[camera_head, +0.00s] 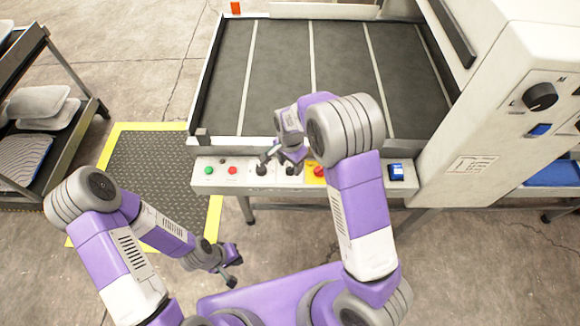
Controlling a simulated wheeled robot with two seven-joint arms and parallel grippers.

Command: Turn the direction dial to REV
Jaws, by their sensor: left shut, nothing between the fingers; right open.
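The control panel (215,187) runs along the front of the conveyor. It bears black dials (261,170) between the buttons; their labels are too small to read, so I cannot tell which is the direction dial or where it points. My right gripper (279,162) is open, over the panel at these dials, and partly hides them. I cannot tell whether it touches one. My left gripper (234,268) is shut and empty, low in front of the panel and away from it.
A green button (209,170), a red button (232,170), a red emergency stop (320,172) and a blue switch box (396,171) are on the panel. A white machine (470,150) with a large black knob (540,96) stands right. A rack (45,75) with pillows stands left.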

